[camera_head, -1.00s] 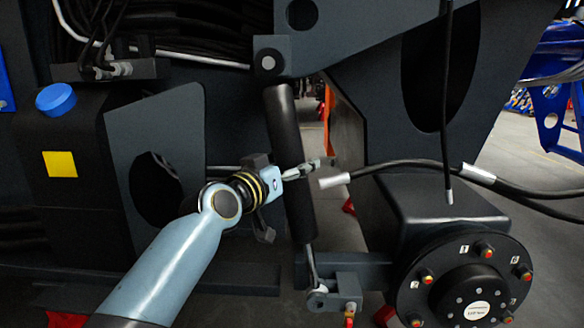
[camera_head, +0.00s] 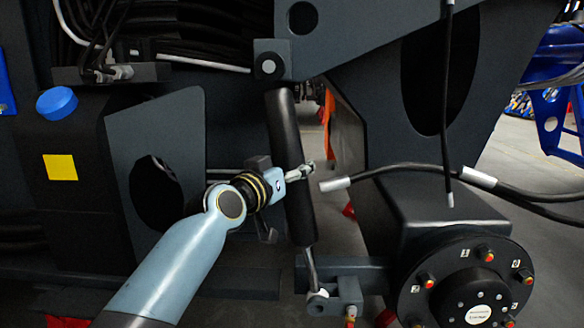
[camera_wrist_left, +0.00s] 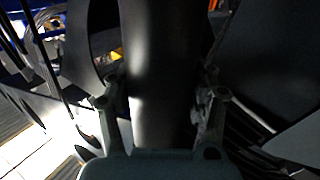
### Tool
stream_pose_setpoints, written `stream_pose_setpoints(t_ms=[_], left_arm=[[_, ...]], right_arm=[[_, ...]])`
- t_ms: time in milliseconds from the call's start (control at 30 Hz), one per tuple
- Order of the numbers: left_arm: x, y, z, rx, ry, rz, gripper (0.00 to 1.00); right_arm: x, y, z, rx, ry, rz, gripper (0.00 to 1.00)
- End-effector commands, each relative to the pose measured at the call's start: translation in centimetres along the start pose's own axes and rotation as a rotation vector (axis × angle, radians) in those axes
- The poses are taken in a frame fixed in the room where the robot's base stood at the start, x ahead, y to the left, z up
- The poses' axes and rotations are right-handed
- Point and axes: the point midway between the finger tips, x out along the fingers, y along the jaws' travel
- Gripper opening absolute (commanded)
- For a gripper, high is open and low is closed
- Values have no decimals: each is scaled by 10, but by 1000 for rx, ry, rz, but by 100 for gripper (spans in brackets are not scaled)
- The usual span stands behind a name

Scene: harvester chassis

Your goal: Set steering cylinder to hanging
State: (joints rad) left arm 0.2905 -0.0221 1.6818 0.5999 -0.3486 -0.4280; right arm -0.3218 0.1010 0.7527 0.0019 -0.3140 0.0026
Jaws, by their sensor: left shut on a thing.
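The steering cylinder (camera_head: 286,130) is a long dark tube. It runs from a pin at the upper bracket (camera_head: 268,66) down, leaning slightly, to a thin rod and a bright rod end (camera_head: 318,296) by the lower bracket (camera_head: 347,288). I cannot tell whether that rod end is pinned there. My left gripper (camera_head: 300,173) comes in from the left and is shut on the cylinder around mid-length. In the left wrist view the cylinder (camera_wrist_left: 160,75) stands between both fingers. My right gripper is not in view.
A hose with a pale metal end (camera_head: 335,184) hangs just right of my left gripper, and another hose (camera_head: 445,110) hangs further right. The wheel hub (camera_head: 475,300) is at lower right. A dark plate with an oval hole (camera_head: 190,130) stands left of the cylinder.

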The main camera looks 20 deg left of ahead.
Motion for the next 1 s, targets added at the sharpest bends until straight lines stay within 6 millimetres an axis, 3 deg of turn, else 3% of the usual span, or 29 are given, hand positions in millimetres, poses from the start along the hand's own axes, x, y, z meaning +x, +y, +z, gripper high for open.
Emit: stream_pose_setpoints(t_ms=[167, 300, 400, 633, 667, 833, 1000], left_arm=[[-3, -5, -1, 25, -14, -2, 0], [-13, -23, -4, 121, -61, -10, 0], [-17, -32, -4, 165, -86, -14, 0], [-17, -32, 0, 162, -88, -13, 0], [-17, -32, 0, 162, -88, -13, 56], [-17, -32, 0, 163, -87, -13, 79], [-17, -32, -1, 164, -86, -14, 80]], right_arm=[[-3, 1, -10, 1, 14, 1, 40], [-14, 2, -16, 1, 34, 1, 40], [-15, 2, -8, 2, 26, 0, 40], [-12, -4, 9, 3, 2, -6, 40], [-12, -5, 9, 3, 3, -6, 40], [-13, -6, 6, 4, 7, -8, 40], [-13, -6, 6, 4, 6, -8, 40]])
